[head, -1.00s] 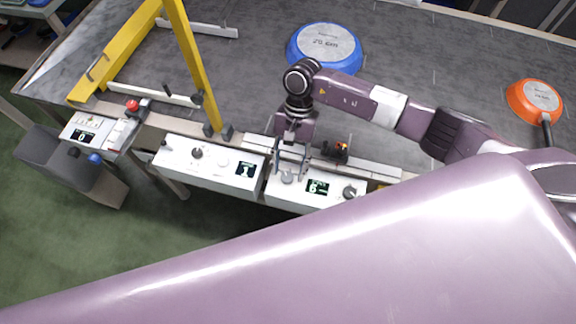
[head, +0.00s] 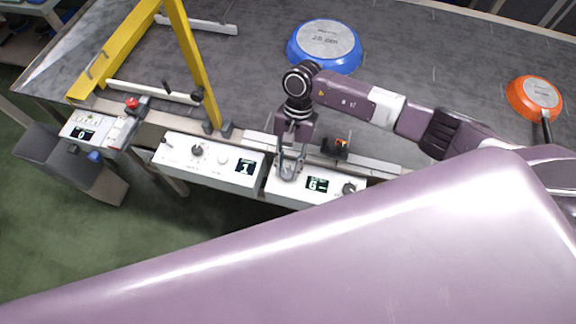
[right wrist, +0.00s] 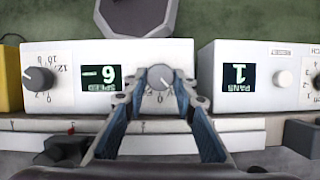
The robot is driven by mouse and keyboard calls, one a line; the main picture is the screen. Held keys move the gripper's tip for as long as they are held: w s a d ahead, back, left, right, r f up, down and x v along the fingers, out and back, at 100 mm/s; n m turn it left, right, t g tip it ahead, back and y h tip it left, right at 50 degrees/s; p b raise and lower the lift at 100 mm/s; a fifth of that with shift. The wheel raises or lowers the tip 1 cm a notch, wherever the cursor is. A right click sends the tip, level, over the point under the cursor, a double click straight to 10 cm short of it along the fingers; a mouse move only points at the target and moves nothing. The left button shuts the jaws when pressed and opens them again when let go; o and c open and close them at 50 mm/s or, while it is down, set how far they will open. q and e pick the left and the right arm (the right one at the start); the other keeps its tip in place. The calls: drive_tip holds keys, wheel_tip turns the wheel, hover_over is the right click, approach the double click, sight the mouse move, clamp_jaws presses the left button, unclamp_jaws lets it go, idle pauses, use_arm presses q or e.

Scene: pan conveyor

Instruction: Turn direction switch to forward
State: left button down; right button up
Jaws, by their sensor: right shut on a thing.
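The direction switch (right wrist: 160,76) is a round grey knob with a pale pointer line, on the white speed box (right wrist: 180,52). In the right wrist view it sits between the fingertips of my right gripper (right wrist: 160,88), which is shut on it. In the head view my right gripper (head: 289,170) reaches down onto the left part of the same box (head: 332,194), and its fingers largely cover the switch. The speed display (right wrist: 101,78) reads 6 with a dash beside it. My left gripper is not in view.
A second white box (head: 208,172), with a display reading 1, stands to the left. A dark speed dial (head: 349,189) is on the right of the speed box. A blue pan (head: 325,42) and an orange pan (head: 536,96) lie on the grey conveyor (head: 440,60).

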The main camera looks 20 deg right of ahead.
drive_tip(key=shift+d+f+m+t+y+b, duration=0.1)
drive_tip(key=shift+m+t+y+b, duration=0.35)
drive_tip(key=shift+m+b, duration=0.8)
drive_tip(key=m+b, duration=0.1)
drive_tip(key=m, duration=0.1)
drive_tip(key=m+t, duration=0.1)
drive_tip(key=m, duration=0.1)
drive_tip(key=shift+s+y+b, duration=0.2)
drive_tip(key=shift+y+b, duration=0.15)
drive_tip(key=m+t+b, duration=0.1)
drive_tip(key=m, duration=0.1)
drive_tip(key=m+t+b, duration=0.1)
drive_tip(key=m, duration=0.1)
drive_tip(key=shift+s, duration=0.2)
drive_tip(key=m+b, duration=0.1)
drive_tip(key=m, duration=0.1)
drive_tip(key=m+t+b, duration=0.1)
drive_tip(key=m, duration=0.1)
drive_tip(key=shift+s+m+t, duration=0.15)
drive_tip(key=shift+m+t, duration=0.1)
drive_tip(key=shift+m+t+b, duration=0.3)
drive_tip(key=shift+m+b, duration=0.45)
drive_tip(key=shift+m, duration=0.15)
drive_tip(key=shift+r, duration=0.2)
drive_tip(key=o, duration=1.2)
drive_tip(key=shift+c, duration=0.2)
